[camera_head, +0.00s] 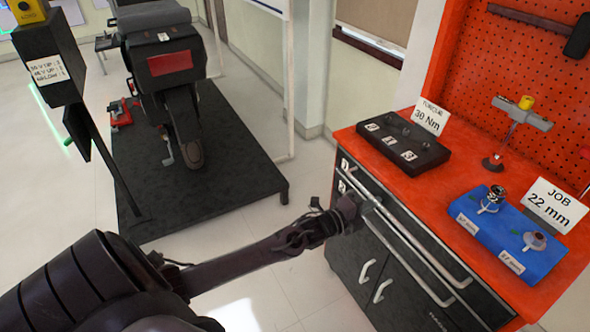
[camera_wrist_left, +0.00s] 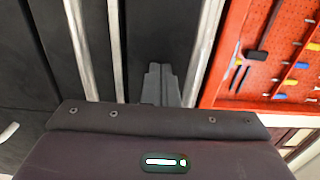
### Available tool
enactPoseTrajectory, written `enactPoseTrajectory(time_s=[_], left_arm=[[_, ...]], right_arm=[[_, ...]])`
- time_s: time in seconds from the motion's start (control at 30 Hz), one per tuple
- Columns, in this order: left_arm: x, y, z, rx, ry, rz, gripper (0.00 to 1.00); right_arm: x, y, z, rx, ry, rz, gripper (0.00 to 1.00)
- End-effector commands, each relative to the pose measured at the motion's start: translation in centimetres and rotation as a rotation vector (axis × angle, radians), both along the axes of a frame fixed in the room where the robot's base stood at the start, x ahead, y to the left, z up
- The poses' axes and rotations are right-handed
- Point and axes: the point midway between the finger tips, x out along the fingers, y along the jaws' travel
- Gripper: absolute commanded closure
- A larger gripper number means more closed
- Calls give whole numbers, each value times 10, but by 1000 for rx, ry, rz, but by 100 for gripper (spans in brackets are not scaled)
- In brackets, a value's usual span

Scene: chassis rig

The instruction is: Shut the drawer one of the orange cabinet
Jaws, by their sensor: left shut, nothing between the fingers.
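The orange cabinet (camera_head: 345,138) stands at the right in the head view, with an orange top and dark drawer fronts. Drawer one (camera_head: 415,222) is the top drawer, just under the orange edge, with a long pale bar handle. It looks about flush with the cabinet, but I cannot tell whether a small gap remains. My left gripper (camera_head: 352,206) is shut and empty, at the left end of the upper drawer fronts. In the left wrist view its fingers (camera_wrist_left: 160,85) point at a dark front between two pale bars; contact is unclear. My right gripper is out of view.
A second drawer's bar handle (camera_head: 408,258) runs below, above doors with curved handles (camera_head: 382,290). On top are a black tray (camera_head: 405,145), a blue tray (camera_head: 520,255) and sign cards. A motorcycle (camera_head: 165,75) stands on a dark platform (camera_head: 230,165) at the left.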

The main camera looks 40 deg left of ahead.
Motion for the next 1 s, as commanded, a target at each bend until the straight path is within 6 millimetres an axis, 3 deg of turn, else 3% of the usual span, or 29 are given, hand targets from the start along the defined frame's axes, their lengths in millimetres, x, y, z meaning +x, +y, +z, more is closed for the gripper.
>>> enactPoseTrajectory(time_s=[0.67, 1.0], left_arm=[[0, 1, 5, -3, -8, 2, 100], [-51, 19, 0, 1, 1, 0, 100]], right_arm=[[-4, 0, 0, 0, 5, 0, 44], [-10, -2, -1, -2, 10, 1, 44]])
